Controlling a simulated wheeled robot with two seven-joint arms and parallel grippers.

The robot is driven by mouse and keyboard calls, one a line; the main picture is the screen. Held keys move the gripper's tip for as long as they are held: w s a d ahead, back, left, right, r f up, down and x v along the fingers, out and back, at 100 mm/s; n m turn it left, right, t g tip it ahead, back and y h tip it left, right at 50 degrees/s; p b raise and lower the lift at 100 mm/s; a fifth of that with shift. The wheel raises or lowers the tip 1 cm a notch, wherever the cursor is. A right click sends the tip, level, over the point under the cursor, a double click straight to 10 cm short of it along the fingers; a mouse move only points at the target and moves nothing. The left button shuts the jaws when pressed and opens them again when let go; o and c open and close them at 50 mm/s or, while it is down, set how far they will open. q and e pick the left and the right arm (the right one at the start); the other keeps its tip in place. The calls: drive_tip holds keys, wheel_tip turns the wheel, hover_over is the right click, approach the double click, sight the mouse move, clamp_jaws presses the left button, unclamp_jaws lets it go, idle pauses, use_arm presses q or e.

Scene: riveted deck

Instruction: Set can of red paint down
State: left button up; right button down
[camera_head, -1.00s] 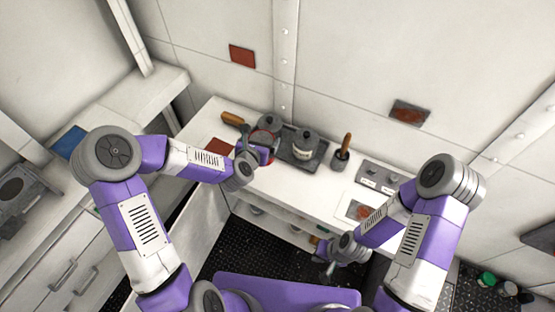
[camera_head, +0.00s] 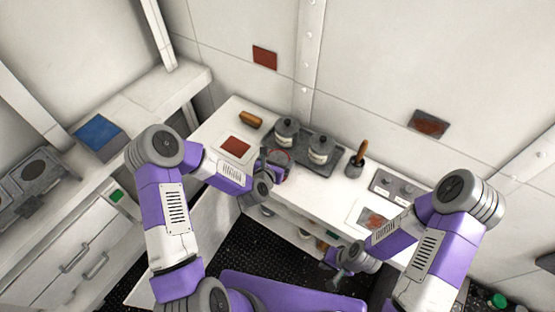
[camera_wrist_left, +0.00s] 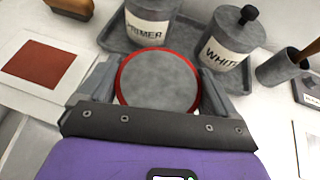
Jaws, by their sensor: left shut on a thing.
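The can of red paint (camera_wrist_left: 157,82) has a grey round lid and a red rim. My left gripper (camera_head: 277,165) is shut on it, with one finger on each side in the left wrist view. In the head view the can (camera_head: 283,157) is over the white counter (camera_head: 217,127), near its front edge and in front of the tray. I cannot tell whether its base touches the counter. My right gripper (camera_head: 337,272) hangs low in front of the counter, away from the can; its jaws are too small to read.
A dark tray (camera_head: 338,162) behind the can holds a PRIMER can (camera_wrist_left: 150,22) and a WHITE can (camera_wrist_left: 225,40). A red swatch sheet (camera_head: 237,146) and a wooden-handled tool (camera_head: 250,120) lie left. A brush pot (camera_head: 356,167) stands right of the tray.

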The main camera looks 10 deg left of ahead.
use_arm(q)
drive_tip(key=o, duration=1.1)
drive_tip(key=shift+f, duration=0.1)
